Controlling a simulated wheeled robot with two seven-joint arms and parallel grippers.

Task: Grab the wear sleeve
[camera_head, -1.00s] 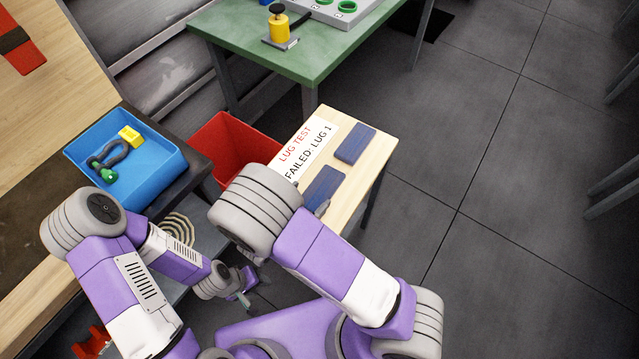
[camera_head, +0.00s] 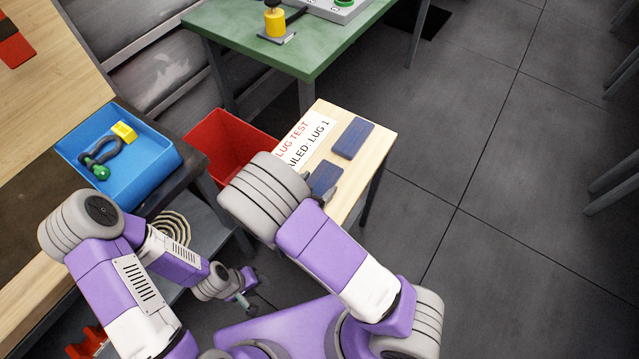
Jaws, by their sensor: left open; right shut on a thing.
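Two flat dark blue rectangular pieces lie on the small wooden table; neither is labelled, and they look like fabric sleeves. The far blue sleeve (camera_head: 353,138) lies clear of my arms. The near blue sleeve (camera_head: 322,176) is partly covered by my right arm and gripper. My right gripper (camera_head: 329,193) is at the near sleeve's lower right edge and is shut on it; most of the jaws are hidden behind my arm. My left gripper (camera_head: 247,297) is open and empty, low down over the floor, away from the small table.
A blue tray (camera_head: 150,180) with a shackle and a yellow block sits on the left bench. A green table (camera_head: 310,48) is behind.

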